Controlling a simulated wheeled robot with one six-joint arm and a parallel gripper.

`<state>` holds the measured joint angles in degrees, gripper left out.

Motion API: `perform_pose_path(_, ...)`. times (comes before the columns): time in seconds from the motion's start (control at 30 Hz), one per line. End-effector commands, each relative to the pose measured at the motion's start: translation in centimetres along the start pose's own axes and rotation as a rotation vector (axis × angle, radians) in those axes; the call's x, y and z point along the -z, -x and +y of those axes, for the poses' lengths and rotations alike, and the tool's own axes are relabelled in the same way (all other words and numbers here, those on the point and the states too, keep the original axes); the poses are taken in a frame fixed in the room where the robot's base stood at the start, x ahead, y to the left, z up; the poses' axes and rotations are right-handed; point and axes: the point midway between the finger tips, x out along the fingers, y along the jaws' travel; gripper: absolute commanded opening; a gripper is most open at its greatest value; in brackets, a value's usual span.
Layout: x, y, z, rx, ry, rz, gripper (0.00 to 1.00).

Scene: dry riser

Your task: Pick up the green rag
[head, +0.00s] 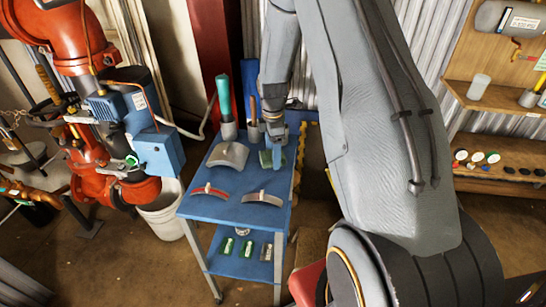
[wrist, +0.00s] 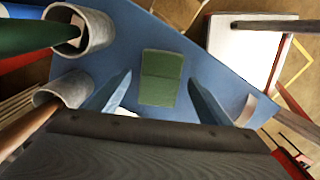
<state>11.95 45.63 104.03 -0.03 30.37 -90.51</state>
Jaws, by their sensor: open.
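The green rag (wrist: 162,78) lies folded and flat on the blue top of a small cart (head: 200,205). In the head view the rag (head: 266,159) shows only in part, at the right rear of the cart top beside my arm. My gripper (wrist: 158,92) is open above it. In the wrist view one blue finger is on each side of the rag, with a gap to each. The rag's lower edge is close to the dark gripper body. In the head view my gripper (head: 279,150) hides part of the rag. I cannot tell its exact height above the cart top.
Two grey cups holding a green-handled tool (head: 224,100) and a brown-handled tool (head: 253,108) stand behind the rag. Curved pieces (head: 210,190) lie on the cart top. A white bucket (head: 163,210) and red pipework (head: 100,150) stand at left; wooden shelves (head: 495,100) are at right.

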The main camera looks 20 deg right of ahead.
Motion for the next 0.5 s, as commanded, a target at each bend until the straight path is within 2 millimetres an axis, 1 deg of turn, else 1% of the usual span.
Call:
perform_pose_path(0.13,0.00,-0.86,-0.05,0.001,0.000,0.000,0.73)
perform_pose_path(0.37,0.00,-0.95,0.00,0.000,-0.001,0.000,0.73)
perform_pose_path(0.47,-0.01,-0.94,0.01,0.000,-0.001,0.000,0.57)
perform_pose_path(0.5,-0.01,-0.94,0.00,0.000,-0.001,0.000,0.51)
